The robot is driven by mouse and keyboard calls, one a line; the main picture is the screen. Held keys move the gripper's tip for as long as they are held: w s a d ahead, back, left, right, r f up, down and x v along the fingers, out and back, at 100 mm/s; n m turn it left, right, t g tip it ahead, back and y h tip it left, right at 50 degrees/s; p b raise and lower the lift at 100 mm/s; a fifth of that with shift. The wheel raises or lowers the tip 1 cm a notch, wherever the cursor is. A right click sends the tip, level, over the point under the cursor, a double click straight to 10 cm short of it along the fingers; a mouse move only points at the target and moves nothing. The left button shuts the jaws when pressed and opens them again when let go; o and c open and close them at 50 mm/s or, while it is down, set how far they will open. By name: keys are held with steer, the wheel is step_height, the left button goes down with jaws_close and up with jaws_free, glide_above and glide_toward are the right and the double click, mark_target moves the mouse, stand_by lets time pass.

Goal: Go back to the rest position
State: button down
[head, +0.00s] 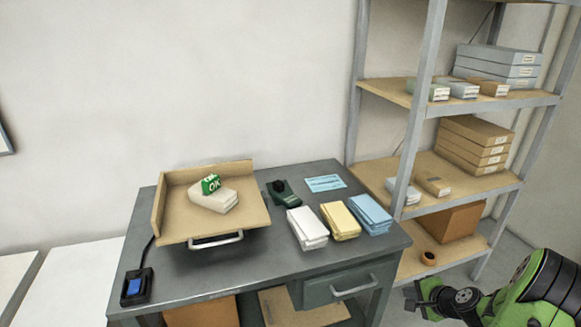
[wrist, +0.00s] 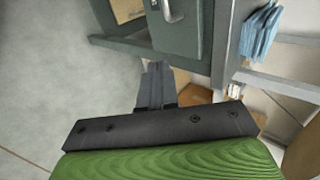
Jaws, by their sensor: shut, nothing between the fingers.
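My gripper (head: 411,300) is at the lower right of the head view, on the end of my green arm, to the right of the grey desk (head: 262,262) and in front of the shelf rack. In the wrist view my gripper's dark fingers (wrist: 156,72) are together with nothing between them. They point toward the desk's drawer side, with grey floor to the left.
The desk holds a wooden tray (head: 171,222) with a white pack and green OK item, white, yellow and blue stacks (head: 370,215), a dark stamp-like item and a blue-button box (head: 136,287). A metal rack (head: 420,110) with boxes stands right.

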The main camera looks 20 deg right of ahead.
steer(key=a+r+n+g+p, duration=0.3)
steer(key=a+r+n+p, duration=0.5)
steer(key=a+r, duration=1.2)
steer(key=s+a+r+n+p, duration=0.1)
steer(key=s+a+r+n, duration=0.3)
steer(key=s, duration=0.6)
steer(key=s+a+r+n+p, duration=0.1)
steer(key=s+a+r+n, duration=0.4)
steer(key=s+r, duration=0.4)
steer(key=shift+s+a+r+n+g+p, duration=0.3)
steer(key=shift+s+a+g+p, duration=0.1)
steer(key=shift+a, duration=0.25)
